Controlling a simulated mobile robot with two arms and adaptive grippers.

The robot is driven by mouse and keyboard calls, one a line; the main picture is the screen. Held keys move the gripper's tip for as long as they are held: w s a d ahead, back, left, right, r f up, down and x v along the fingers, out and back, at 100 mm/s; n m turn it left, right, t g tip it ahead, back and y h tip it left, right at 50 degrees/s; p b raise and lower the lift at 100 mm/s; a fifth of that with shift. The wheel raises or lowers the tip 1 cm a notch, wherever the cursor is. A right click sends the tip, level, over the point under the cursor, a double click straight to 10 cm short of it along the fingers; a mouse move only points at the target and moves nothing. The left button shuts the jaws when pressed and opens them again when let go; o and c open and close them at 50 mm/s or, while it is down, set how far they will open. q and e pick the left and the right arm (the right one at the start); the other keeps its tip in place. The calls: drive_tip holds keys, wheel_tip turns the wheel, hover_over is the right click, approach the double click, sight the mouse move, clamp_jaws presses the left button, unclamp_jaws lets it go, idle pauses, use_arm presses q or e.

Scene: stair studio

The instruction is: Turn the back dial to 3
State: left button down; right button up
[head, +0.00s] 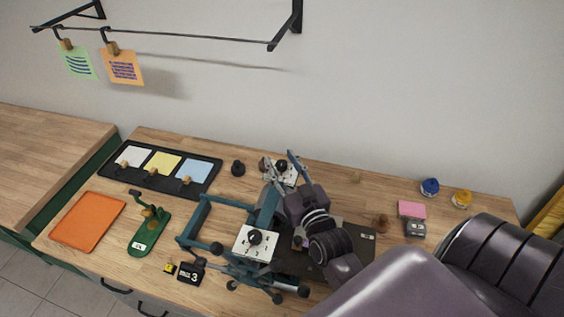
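The back dial (288,178) is a pale plate with a dark knob at the back of a blue-teal frame (192,228). My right gripper (279,158) is over this plate, and its fingers look spread, with the knob between or just behind them. The gripper hides much of the plate, so the dial's setting cannot be read. A front dial (265,247), a white plate with a black knob and small marks, faces up nearer to me. A small black card with a white 3 (190,273) stands at the front left. My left gripper is not in view.
The frame stands on a wooden bench (330,164). An orange tray (88,221), a green stand (150,238) and a black rack of coloured cards (113,169) are left. Blue (429,187) and yellow (462,198) items and a pink pad (412,209) are right.

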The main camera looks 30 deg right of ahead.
drive_tip(key=shift+s, duration=0.1)
drive_tip(key=s+a, duration=0.2)
drive_tip(key=s, duration=0.9)
drive_tip(key=shift+s+a, duration=0.2)
drive_tip(key=shift+s, duration=0.1)
